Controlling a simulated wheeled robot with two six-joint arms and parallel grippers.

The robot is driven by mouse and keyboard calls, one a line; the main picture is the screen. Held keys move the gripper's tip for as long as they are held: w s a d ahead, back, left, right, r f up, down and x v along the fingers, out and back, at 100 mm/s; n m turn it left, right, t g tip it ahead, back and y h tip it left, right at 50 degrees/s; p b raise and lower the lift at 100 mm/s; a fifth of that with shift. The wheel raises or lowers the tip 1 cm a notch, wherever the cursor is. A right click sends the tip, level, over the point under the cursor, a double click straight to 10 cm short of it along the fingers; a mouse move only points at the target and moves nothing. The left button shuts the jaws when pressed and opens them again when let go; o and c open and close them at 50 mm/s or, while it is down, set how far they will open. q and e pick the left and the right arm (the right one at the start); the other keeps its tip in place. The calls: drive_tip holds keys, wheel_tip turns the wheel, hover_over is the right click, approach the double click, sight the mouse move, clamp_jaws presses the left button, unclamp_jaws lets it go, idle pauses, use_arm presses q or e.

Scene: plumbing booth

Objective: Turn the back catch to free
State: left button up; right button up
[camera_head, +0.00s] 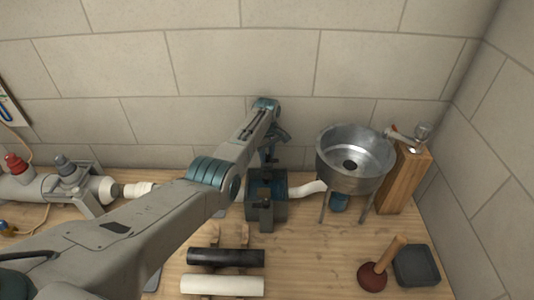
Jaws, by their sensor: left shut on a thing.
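A dark grey open-topped box (280,212) stands on the wooden bench in the middle, with blue showing inside. A dark catch (265,214) stands up at its front side. My left arm reaches in from the left and over to the back of the box. My left gripper (270,156) points down at the back side of the box and is shut on the back catch there. The catch is small and mostly hidden by the gripper, so its angle cannot be told. My right gripper is out of view.
A steel basin (352,160) on legs stands right of the box, joined by a white pipe (307,188). A wooden post (404,178) with a tap is beside it. A black tube (226,257) and a white tube (222,285) lie in front. A plunger (373,274) and dark tray (416,265) are at right.

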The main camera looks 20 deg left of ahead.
sight(267, 155)
use_arm(q)
drive_tip(key=shift+w+n, duration=0.1)
drive_tip(key=shift+n, duration=0.5)
drive_tip(key=o, duration=1)
drive_tip(key=shift+r, duration=0.15)
wheel_tip(267, 155, up, 11)
drive_tip(key=b, duration=0.2)
drive_tip(key=shift+f, duration=0.2)
